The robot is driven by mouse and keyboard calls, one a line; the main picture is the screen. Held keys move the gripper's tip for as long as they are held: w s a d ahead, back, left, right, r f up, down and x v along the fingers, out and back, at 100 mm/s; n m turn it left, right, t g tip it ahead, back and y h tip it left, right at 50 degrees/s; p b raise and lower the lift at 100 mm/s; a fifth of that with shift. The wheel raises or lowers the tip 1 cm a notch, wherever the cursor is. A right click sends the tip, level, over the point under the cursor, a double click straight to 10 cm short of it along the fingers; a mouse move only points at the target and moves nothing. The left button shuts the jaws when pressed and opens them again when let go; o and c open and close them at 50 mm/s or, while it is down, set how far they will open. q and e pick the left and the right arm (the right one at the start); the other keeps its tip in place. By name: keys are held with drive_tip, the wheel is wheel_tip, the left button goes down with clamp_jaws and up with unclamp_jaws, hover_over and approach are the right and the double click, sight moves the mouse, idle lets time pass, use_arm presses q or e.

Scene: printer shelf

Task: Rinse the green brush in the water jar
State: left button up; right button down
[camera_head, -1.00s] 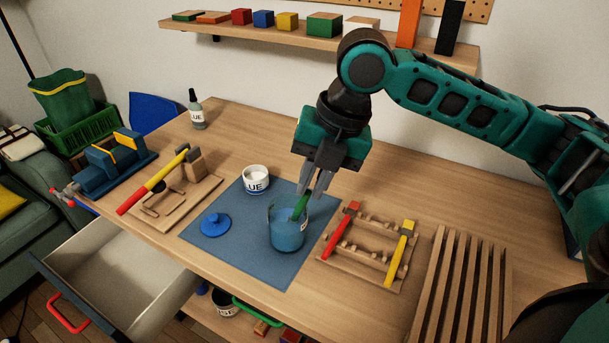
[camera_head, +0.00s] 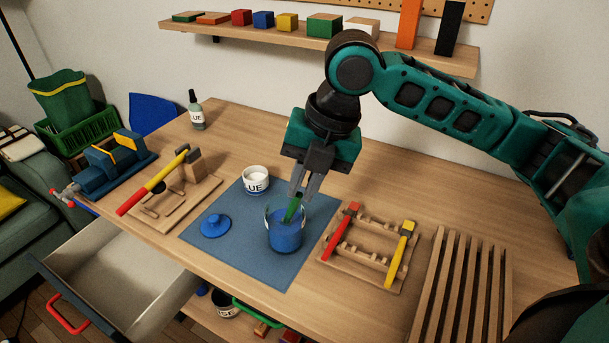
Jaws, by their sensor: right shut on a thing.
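The water jar (camera_head: 284,238) is a clear glass jar holding blue liquid. It stands on the blue mat (camera_head: 245,268) near the middle of the table. The green brush (camera_head: 292,209) is tilted, with its lower end inside the jar; its tip is hidden in the liquid. My right gripper (camera_head: 299,191) is shut on the brush's upper part, just above the jar rim. My left gripper is not in view.
A white glue pot (camera_head: 255,179) and a blue lid (camera_head: 215,225) stand on the mat. A slatted rack (camera_head: 461,290) stands further right. An open drawer (camera_head: 110,275) juts out at the left front.

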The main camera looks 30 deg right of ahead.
drive_tip(key=shift+w+d, duration=0.35)
drive_tip(key=shift+d, duration=0.05)
drive_tip(key=shift+r, duration=0.1)
drive_tip(key=s+r, duration=0.4)
drive_tip(key=r, duration=0.4)
drive_tip(key=shift+r, duration=0.15)
idle(0.5)
idle(0.3)
wheel_tip(320, 180, up, 4)
idle(0.5)
